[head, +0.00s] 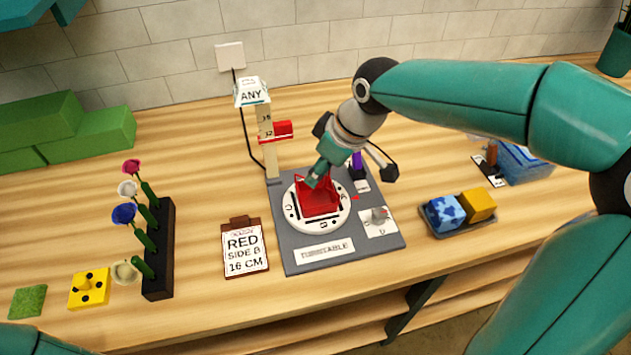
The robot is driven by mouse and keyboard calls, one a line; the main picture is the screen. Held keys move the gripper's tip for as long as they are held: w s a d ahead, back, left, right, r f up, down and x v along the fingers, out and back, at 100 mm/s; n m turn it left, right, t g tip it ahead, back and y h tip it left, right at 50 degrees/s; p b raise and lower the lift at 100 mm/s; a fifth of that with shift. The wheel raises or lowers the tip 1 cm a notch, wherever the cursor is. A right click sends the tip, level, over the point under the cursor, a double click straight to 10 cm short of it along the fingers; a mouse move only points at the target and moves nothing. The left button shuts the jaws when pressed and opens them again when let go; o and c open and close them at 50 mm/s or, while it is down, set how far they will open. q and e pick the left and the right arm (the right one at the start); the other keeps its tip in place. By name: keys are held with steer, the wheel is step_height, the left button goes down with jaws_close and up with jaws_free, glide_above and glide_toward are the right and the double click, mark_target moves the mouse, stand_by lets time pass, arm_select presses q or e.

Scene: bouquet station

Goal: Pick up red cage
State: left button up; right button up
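The red cage (318,203) sits on the white round turntable (338,221), which is on a grey base plate. It looks like an open red frame with a flat base. My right gripper (314,180) comes down from the upper right, and its teal fingertip part is at the cage's top edge. The gripper and wrist hide some of the cage's far side. I cannot tell whether the fingers touch the cage or are closed on it. My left gripper is not in view.
A post with a red slider and an "ANY" sign (251,93) stands behind the turntable. A clipboard (244,249) reads "RED SIDE B 16 CM". Flowers stand in a black rack (160,270) at left. A tray with blue and yellow blocks (479,225) is at right.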

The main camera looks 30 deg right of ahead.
steer(key=shift+w+a+f, duration=0.15)
steer(key=shift+w+f, duration=0.15)
steer(key=shift+f, duration=0.35)
jaws_close()
steer(key=shift+r, duration=0.1)
step_height(320, 180, up, 20)
steer(key=p, duration=0.1)
steer(key=shift+p, duration=0.35)
